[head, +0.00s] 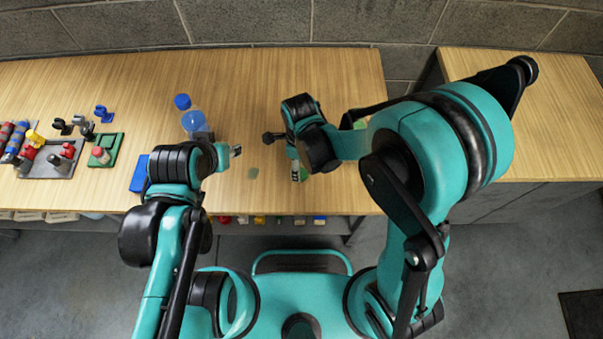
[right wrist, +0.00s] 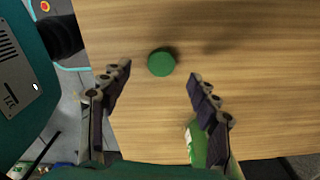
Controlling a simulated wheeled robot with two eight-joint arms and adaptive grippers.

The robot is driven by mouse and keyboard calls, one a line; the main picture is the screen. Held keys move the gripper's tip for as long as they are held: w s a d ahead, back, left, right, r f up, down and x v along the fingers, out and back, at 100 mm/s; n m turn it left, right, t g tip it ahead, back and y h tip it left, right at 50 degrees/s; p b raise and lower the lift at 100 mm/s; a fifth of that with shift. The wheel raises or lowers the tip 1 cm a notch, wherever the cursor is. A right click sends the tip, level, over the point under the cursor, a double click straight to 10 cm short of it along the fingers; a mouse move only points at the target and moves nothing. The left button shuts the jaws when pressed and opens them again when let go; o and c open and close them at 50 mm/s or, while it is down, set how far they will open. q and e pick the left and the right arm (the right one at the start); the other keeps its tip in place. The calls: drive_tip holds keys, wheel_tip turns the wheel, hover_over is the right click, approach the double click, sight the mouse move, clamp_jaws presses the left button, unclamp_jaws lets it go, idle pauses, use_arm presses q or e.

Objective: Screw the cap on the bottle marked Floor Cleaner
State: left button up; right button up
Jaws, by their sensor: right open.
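A round green cap (right wrist: 161,62) lies on the table in the right wrist view, beyond and between the fingertips, touching neither. A small dull green patch (head: 253,173) in the head view may be this cap. My right gripper (right wrist: 161,80) is open and empty; in the head view it points left over the table. A green object with a pale label (right wrist: 197,147) is partly hidden behind the right finger; it may be a bottle, but no lettering is readable. My left gripper (head: 236,150) is over the table, its jaw opening unclear.
A blue block (head: 139,173), a green block (head: 106,149) and a grey tray (head: 38,169) with coloured parts are at left. The table (head: 250,90) is clear toward the back.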

wheel_tip(320, 180, down, 5)
drive_tip(key=b, duration=0.2)
drive_tip(key=shift+w+f+b, duration=0.15)
drive_tip(key=shift+b, duration=0.15)
drive_tip(key=c, duration=0.8)
